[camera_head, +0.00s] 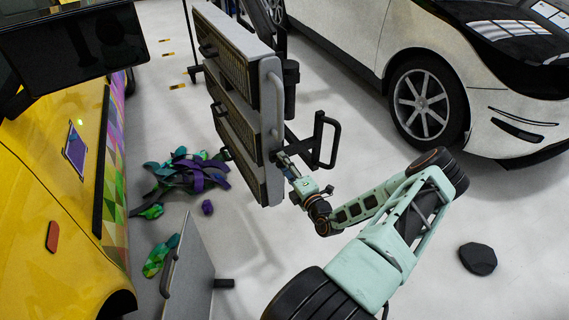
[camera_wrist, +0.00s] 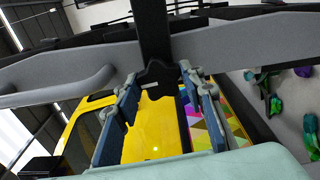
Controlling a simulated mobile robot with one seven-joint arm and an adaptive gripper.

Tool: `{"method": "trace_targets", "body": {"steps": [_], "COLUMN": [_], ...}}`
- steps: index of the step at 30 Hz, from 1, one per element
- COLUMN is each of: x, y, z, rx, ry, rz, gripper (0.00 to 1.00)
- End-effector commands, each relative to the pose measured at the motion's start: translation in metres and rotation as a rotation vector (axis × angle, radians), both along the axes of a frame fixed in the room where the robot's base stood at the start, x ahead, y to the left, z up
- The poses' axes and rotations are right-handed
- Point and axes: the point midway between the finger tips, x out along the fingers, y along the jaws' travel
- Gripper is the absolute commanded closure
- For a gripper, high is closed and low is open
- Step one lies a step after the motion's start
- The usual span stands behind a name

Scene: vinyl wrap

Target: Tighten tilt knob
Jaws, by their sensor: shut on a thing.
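The lamp panel (camera_head: 240,95), a tall grey frame with several grilles, stands upright in the middle of the head view. My gripper (camera_head: 283,160) is at the panel's right side, by a black bracket (camera_head: 322,140). In the wrist view my gripper (camera_wrist: 158,80) has its two blue-grey fingers on either side of a small dark tilt knob (camera_wrist: 155,72). It is shut on the knob, which sits on a black upright bar in front of a grey beam (camera_wrist: 230,50). In the head view the knob is too small to make out.
A yellow car (camera_head: 40,190) with a patterned side is at the left; a white car (camera_head: 355,30) is at the back right. Vinyl scraps (camera_head: 185,175), a low grey panel (camera_head: 188,270) and a dark lump (camera_head: 477,259) are on the floor. Open floor surrounds my arm.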

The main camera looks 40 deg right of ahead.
Motion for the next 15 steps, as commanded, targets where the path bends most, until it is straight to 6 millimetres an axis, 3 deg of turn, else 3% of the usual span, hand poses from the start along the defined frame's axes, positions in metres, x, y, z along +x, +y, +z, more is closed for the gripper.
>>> {"method": "trace_targets", "body": {"steps": [15], "x": [-0.0003], "y": [0.0006], "z": [-0.0007], "rx": [0.121], "ry": [-0.018], "rz": [0.001], "gripper": [0.87]}}
